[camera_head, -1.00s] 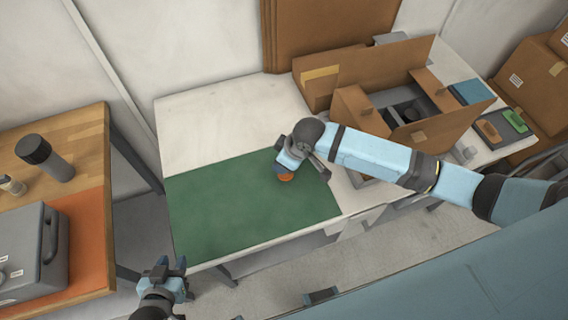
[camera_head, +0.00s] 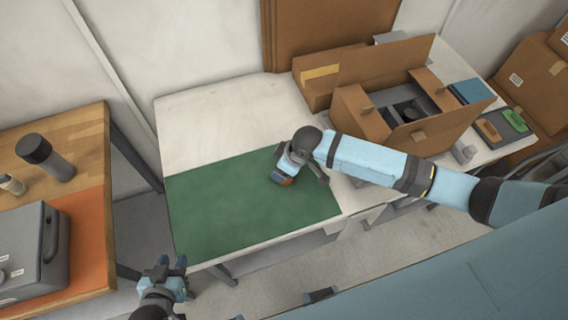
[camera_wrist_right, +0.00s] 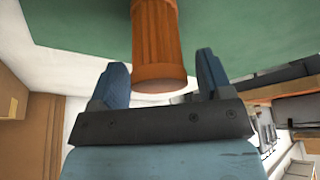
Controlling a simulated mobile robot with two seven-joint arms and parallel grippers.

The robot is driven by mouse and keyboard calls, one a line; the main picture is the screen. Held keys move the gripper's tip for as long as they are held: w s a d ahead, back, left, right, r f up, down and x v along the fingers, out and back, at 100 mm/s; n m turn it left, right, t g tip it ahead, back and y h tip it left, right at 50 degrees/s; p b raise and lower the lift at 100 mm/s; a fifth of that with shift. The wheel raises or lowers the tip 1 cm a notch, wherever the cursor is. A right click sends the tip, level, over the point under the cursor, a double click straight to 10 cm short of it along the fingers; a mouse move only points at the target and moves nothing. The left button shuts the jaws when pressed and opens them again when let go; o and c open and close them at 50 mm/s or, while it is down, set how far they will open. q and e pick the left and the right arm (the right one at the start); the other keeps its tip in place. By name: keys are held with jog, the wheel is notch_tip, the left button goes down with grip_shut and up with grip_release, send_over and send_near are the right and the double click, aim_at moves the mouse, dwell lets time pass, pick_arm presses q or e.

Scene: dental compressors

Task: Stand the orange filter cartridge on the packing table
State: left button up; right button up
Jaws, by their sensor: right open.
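The orange filter cartridge (camera_wrist_right: 158,40) is a ribbed cylinder with a smooth rim at its near end. In the right wrist view it lies between the two blue fingers of my right gripper (camera_wrist_right: 160,82), with gaps beside it, so the gripper is open. Its other end runs off the top of that view, so I cannot tell how it meets the green mat (camera_head: 230,205). In the head view my right gripper (camera_head: 281,178) is over the mat's right part and hides nearly all the cartridge. My left gripper (camera_head: 168,266) is open and empty in front of the packing table (camera_head: 215,120).
An open cardboard box (camera_head: 362,112) with a dark part inside stands right of the mat. A tray (camera_head: 505,125) with green and orange pieces lies farther right. A wooden bench (camera_head: 80,130) with a grey case (camera_head: 25,255) stands at left. The mat's left part is clear.

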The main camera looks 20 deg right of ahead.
jog(key=v, duration=1.2)
jog(key=s+a+f+m+t+y, duration=0.3)
jog(key=s+a+f+t, duration=0.1)
jog(key=a+f, duration=0.1)
jog(key=s+d+f+m+t+h, duration=0.1)
jog(key=s+d+f, duration=0.1)
jog(key=s, duration=0.1)
jog(key=s+d+f+m+t+h, duration=0.1)
jog(key=s+d+f, duration=0.1)
jog(key=s+d, duration=0.1)
jog(key=s+d+f+m+t+h, duration=0.1)
jog(key=s+d+f+t, duration=0.1)
jog(key=s, duration=0.2)
jog(key=shift+s+d+f, duration=0.15)
jog(key=shift+s+f, duration=0.15)
jog(key=shift+f, duration=0.05)
jog(key=shift+r+p, duration=0.35)
jog(key=shift+r, duration=0.15)
